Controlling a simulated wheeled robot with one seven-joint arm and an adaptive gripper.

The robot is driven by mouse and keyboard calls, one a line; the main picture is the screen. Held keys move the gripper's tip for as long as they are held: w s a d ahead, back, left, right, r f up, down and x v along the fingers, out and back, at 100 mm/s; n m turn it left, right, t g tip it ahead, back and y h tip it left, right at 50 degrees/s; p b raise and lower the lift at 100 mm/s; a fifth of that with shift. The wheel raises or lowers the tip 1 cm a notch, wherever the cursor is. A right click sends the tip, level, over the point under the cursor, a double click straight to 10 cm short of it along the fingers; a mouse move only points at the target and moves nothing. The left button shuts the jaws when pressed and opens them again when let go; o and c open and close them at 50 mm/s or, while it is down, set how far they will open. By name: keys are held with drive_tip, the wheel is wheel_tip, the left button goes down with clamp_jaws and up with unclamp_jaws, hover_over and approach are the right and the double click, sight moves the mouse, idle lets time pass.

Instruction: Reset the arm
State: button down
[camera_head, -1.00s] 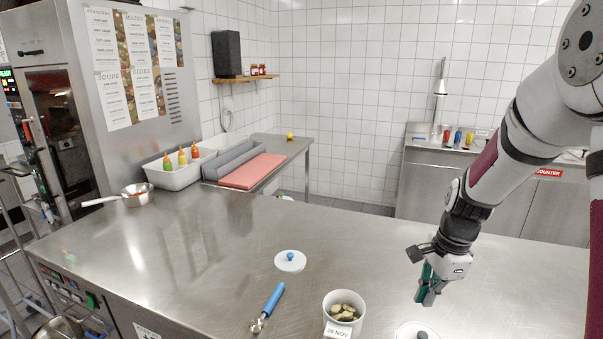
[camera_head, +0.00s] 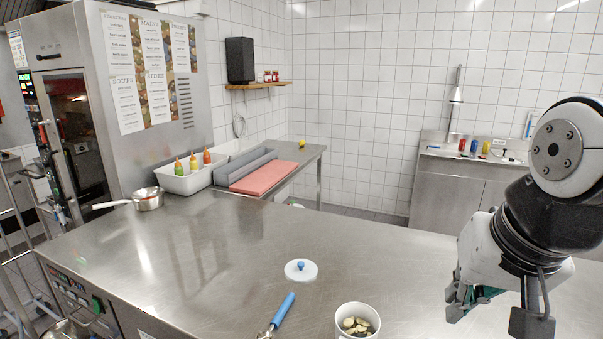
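My arm is bent at the right side of the view, and my gripper (camera_head: 474,300) hangs above the right part of the steel counter (camera_head: 210,260).
A white lid with a blue knob (camera_head: 301,271) and a blue-handled scoop (camera_head: 283,308) lie near the tub. A saucepan (camera_head: 149,199), a bin of sauce bottles (camera_head: 187,181) and a red board (camera_head: 264,178) are further left.

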drive_tip(key=shift+s+a+r+n+t, duration=0.1)
drive_tip(key=shift+s+a+n+t, duration=0.05)
drive_tip(key=shift+s+n, duration=0.5)
drive_tip(key=shift+s+a+r+n+t, duration=0.1)
drive_tip(key=shift+s+a+n+t, duration=0.1)
drive_tip(key=shift+s+n, duration=0.45)
drive_tip(key=shift+s+a+r+n+t, duration=0.15)
drive_tip(key=shift+s+n, duration=0.25)
drive_tip(key=shift+s, duration=0.45)
drive_tip(key=shift+f, duration=0.1)
